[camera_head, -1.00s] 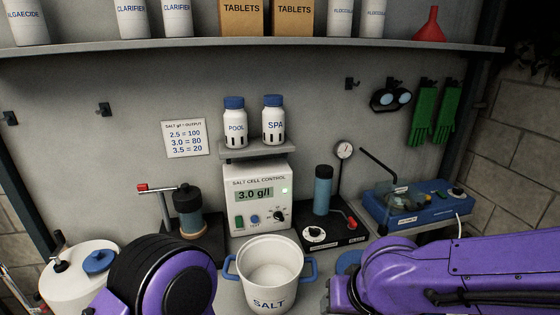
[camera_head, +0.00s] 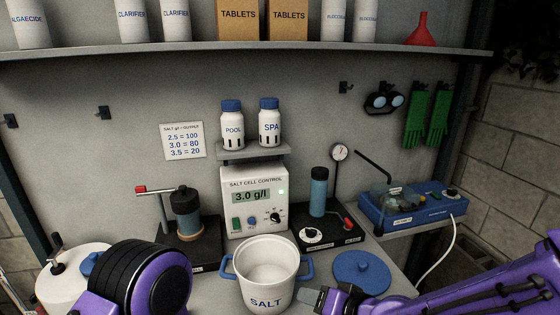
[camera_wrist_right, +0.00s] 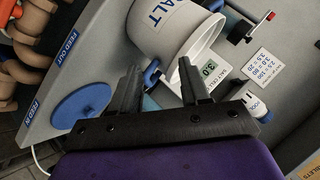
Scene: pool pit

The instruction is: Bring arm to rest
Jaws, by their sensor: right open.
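My right arm (camera_head: 475,280) comes in low at the right of the head view, and its gripper (camera_head: 318,298) is beside the white SALT bucket (camera_head: 268,265) at the bottom edge. In the right wrist view the two dark fingers of the right gripper (camera_wrist_right: 160,76) stand apart with nothing held between them. The bucket (camera_wrist_right: 165,25) lies beyond the fingers there, open-topped and empty-looking inside. A purple and black part of my left arm (camera_head: 150,278) shows at the lower left. My left gripper is out of view.
A round blue lid (camera_head: 360,271) lies on the counter right of the bucket. Behind stand the salt cell control box (camera_head: 254,200), a black-based device (camera_head: 318,195) and a blue unit (camera_head: 415,205). A white tank (camera_head: 72,272) is at left; a shelf (camera_head: 250,52) runs above.

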